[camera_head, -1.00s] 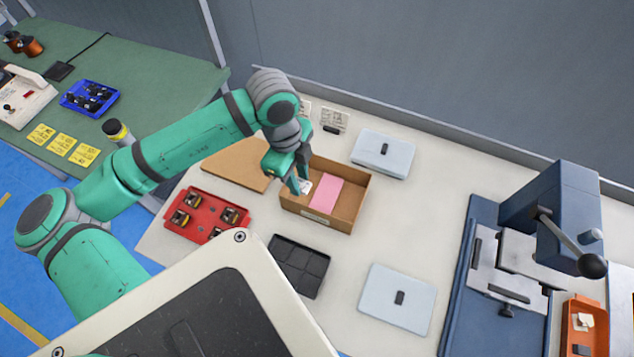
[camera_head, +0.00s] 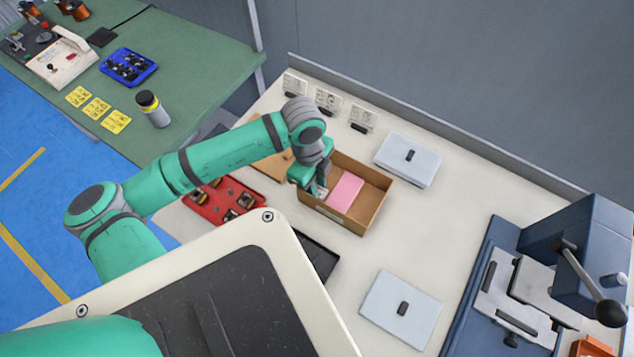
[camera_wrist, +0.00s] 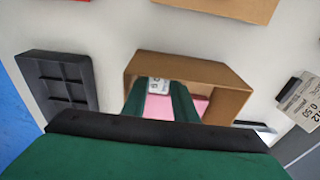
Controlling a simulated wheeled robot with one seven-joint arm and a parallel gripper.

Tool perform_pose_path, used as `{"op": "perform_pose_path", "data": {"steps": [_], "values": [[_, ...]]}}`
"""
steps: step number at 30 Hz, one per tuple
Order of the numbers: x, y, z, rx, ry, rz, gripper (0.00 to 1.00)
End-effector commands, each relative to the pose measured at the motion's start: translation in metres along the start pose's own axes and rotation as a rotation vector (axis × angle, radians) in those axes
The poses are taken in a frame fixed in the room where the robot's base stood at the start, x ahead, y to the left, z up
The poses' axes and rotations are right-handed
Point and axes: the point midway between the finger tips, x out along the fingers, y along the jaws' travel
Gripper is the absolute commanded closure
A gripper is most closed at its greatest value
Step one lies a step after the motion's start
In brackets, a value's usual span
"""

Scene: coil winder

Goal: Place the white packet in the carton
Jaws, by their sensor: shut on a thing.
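The open brown carton (camera_head: 362,218) stands on the light worktop, with a pink block (camera_head: 345,190) inside it. My gripper (camera_head: 319,190) is at the left end of the carton, beside the pink block. In the wrist view the fingers reach down within the carton's (camera_wrist: 228,76) outline. They are shut on the white packet (camera_wrist: 158,84), whose printed end shows between them. The packet shows only as a small pale patch in the head view (camera_head: 322,191). I cannot tell whether it touches the carton floor. The pink block shows partly behind the fingers (camera_wrist: 157,106).
A red tray (camera_head: 215,207) with parts lies left of the carton. A black compartment tray (camera_wrist: 62,82) is near its front. Pale flat boxes (camera_head: 408,160) (camera_head: 402,308) lie behind and in front. A blue lever machine (camera_head: 575,240) stands right. Worktop between is clear.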

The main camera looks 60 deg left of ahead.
Motion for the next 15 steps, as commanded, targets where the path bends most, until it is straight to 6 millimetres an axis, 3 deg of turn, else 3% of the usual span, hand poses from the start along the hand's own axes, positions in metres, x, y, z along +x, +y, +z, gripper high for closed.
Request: {"op": "perform_pose_path", "data": {"steps": [11,12,15], "values": [[0.0082,-0.0002,0.0005,0.001,0.000,-0.001,0.96],[0.0082,-0.0002,0.0006,0.001,0.000,-0.001,0.67],[0.0080,-0.0002,0.0007,0.000,0.000,-0.001,0.66]]}}
